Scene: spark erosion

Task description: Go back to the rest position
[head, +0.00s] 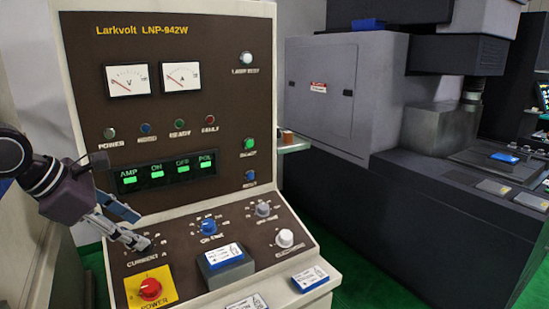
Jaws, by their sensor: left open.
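My left gripper (139,228) comes in from the left edge in the head view. Its fingers are apart, with nothing seen between them. They are in front of the left part of the sloped panel of a control console (185,240), near the "CURRENT" label. The gripper hides what lies behind it there, and I cannot tell whether it touches the panel. My right gripper is not in view.
A red power knob (150,289) on a yellow plate sits below the gripper. A blue knob (208,227) and a white knob (284,238) are to the right. A dark block with a white-and-blue label (225,254) rests on the panel. A grey machine (320,90) stands behind.

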